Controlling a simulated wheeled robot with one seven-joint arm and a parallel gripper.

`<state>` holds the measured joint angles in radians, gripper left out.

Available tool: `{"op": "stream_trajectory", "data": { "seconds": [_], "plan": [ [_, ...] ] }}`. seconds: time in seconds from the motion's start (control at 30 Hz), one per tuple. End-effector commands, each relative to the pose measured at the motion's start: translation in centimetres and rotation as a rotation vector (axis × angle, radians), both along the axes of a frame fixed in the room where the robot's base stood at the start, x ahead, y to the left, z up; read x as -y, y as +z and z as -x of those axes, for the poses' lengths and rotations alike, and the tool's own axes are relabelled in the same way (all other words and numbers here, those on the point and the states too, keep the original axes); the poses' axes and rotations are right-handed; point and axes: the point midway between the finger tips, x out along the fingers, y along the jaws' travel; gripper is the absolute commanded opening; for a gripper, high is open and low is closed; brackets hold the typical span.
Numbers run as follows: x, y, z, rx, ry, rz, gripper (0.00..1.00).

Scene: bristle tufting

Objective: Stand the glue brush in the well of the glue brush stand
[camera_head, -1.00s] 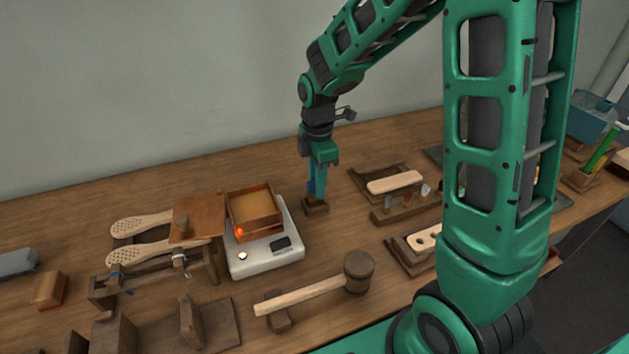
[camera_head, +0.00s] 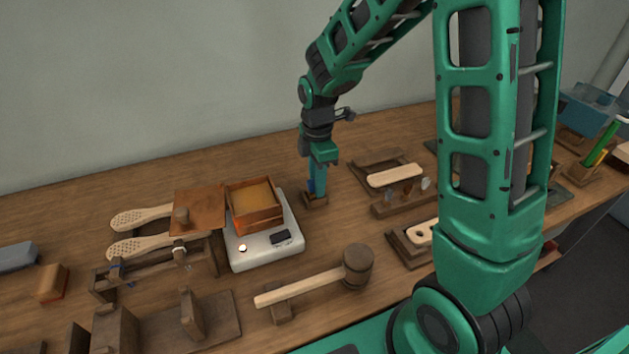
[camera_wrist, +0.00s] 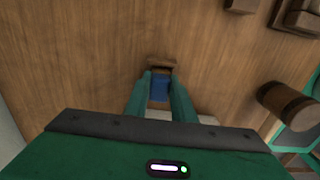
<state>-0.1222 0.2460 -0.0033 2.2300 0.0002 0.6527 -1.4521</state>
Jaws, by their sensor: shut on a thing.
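My gripper (camera_head: 317,186) points down at the back middle of the bench and is shut on the blue glue brush (camera_head: 311,186). In the wrist view the blue of the brush (camera_wrist: 159,88) shows between the two green fingers (camera_wrist: 160,78). The glue brush stand (camera_head: 315,202) looks like a small brown wooden block directly below the fingers. It also shows in the wrist view (camera_wrist: 161,62), just past the fingertips. The brush appears upright at the stand. Its lower end is hidden, so I cannot tell how deep it sits in the well.
A white scale (camera_head: 265,251) with a wooden box (camera_head: 255,218) stands left of the stand. A mallet (camera_head: 357,266) lies in front. A wooden rack with a pale brush back (camera_head: 395,177) is to the right. Bare bench surrounds the stand.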

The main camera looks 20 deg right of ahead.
Motion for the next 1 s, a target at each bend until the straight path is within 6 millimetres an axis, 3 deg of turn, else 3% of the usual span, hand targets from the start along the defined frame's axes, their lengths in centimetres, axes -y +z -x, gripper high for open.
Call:
{"op": "stream_trajectory", "data": {
  "seconds": [0.9,0.93,1.0],
  "plan": [
    [-0.01,-0.61,0.02,-0.001,0.0,0.0,0.0],
    [-0.02,-0.59,0.01,0.0,0.0,0.0,0.3],
    [-0.02,-0.58,0.01,0.0,0.0,0.0,0.45]
  ]
}}
